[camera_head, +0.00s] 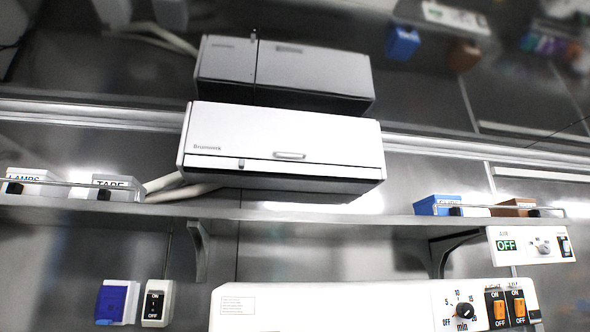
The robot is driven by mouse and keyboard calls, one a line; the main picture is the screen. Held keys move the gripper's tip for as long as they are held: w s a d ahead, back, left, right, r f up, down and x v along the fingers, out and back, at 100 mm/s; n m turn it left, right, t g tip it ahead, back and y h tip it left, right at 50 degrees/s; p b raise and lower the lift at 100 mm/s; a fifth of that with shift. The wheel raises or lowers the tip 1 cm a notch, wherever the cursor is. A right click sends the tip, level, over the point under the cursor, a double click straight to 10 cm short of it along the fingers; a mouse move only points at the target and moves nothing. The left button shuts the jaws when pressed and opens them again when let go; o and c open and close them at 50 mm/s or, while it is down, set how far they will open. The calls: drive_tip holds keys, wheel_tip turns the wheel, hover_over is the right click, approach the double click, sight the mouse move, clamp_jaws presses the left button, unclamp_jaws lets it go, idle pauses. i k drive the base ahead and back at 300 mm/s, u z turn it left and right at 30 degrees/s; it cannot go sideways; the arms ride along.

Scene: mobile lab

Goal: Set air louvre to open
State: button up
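A white wall unit (285,130) with a small maker's name at its lower left hangs above the shelf in the middle of the view. A dark slot (330,169) runs along the lower part of its front. A small grey tab (241,163) stands at the left part of this slot, and a pale oval handle (290,155) is right of it. I cannot tell how far any louvre is turned. A small panel (510,261) marked AIR, with a green OFF label (506,246), is at the right. My gripper is not in view.
A long metal shelf (320,220) runs below the unit. On it are labelled white boxes (38,184), a blue box (436,203) and a brown box (512,207). Below are wall switches (157,304) and a white device (330,306) with a timer knob (464,310).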

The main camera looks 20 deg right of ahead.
sight(193, 160)
drive_tip(key=u, duration=0.9)
drive_tip(key=i, duration=0.4)
